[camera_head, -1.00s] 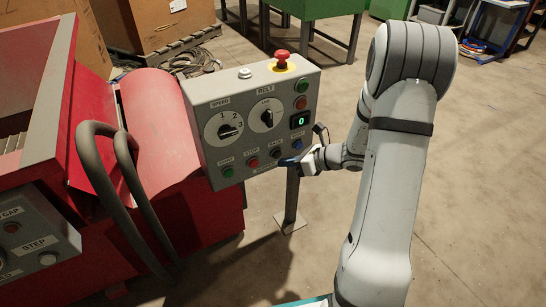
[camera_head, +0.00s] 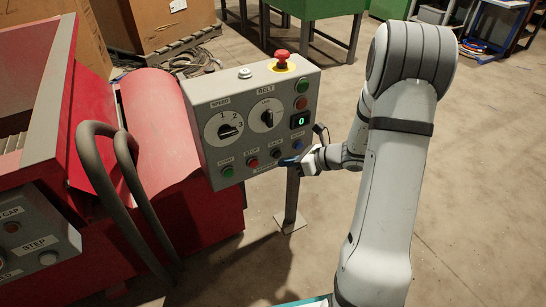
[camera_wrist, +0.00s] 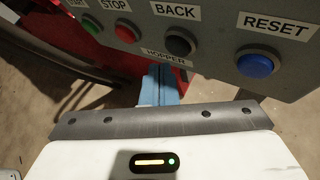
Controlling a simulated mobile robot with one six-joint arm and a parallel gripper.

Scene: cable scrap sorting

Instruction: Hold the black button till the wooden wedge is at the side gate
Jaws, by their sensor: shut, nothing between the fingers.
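The black button (camera_head: 276,152), labelled BACK, is on the bottom row of a grey control panel (camera_head: 240,158). It also shows in the wrist view (camera_wrist: 180,43), right of the red STOP button and left of the blue RESET button. My gripper (camera_head: 288,162) is shut and empty at the panel's lower right. In the wrist view, its blue fingers (camera_wrist: 158,84) point at the panel's lower edge by the HOPPER label, below and slightly left of the black button. I cannot tell whether they touch the panel. I see no wooden wedge and no side gate.
The panel has SPEED and BELT dials, a red emergency stop (camera_head: 281,60) and a display (camera_head: 299,121) reading 0. A red machine (camera_head: 165,120) with dark curved bars (camera_head: 120,170) stands left. The floor (camera_head: 480,190) at right is clear.

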